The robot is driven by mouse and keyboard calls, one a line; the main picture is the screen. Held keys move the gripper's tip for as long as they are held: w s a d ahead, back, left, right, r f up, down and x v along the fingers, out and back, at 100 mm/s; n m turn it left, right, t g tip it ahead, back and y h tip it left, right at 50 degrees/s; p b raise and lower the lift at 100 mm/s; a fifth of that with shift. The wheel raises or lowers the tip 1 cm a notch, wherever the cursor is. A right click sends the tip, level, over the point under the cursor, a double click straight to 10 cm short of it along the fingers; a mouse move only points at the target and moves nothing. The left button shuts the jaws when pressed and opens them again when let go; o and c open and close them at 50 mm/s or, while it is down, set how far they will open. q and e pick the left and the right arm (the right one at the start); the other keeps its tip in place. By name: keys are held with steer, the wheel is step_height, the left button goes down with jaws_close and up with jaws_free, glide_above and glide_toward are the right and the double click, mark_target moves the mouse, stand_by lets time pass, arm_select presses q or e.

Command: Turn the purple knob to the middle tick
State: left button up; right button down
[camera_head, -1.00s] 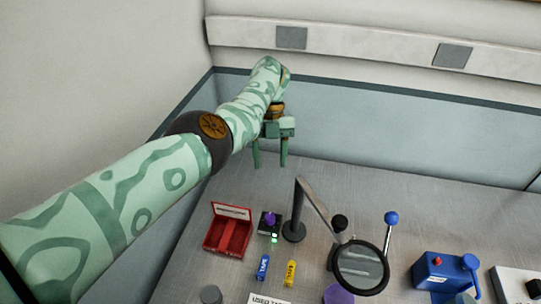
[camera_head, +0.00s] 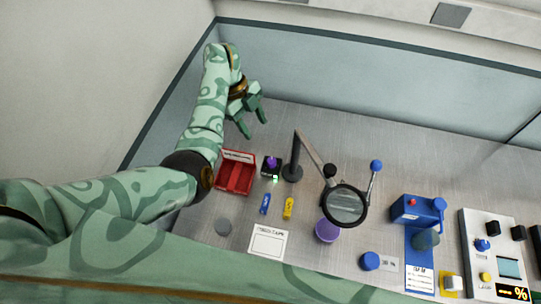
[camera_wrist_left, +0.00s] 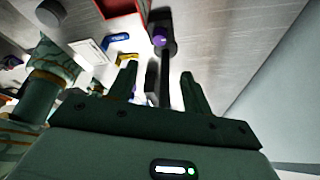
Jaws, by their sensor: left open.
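The purple knob (camera_head: 271,163) stands on a small black module (camera_head: 267,174) with a lit green light, beside the red tray. The ticks are too small to make out. My left gripper (camera_head: 256,127) is open and empty behind the knob, above the bench, not touching it. In the left wrist view the knob (camera_wrist_left: 160,38) shows ahead of the open fingers (camera_wrist_left: 158,72), roughly in line with the gap between them. My right gripper is not in view.
A red tray (camera_head: 222,183) stands left of the module, and a magnifier lamp's dark base (camera_head: 292,173) close on its right. Blue (camera_head: 265,204) and yellow (camera_head: 288,208) pieces lie in front. A larger purple round object (camera_head: 327,231) is farther right. The bench behind the module is clear.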

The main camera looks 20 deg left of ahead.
mark_target(272, 161)
arm_select(q)
steer(key=b+x, duration=0.3)
steer(key=x, duration=1.1)
steer(key=shift+s+f+b, duration=0.15)
steer(key=shift+f+b, duration=0.1)
steer(key=shift+b, duration=0.05)
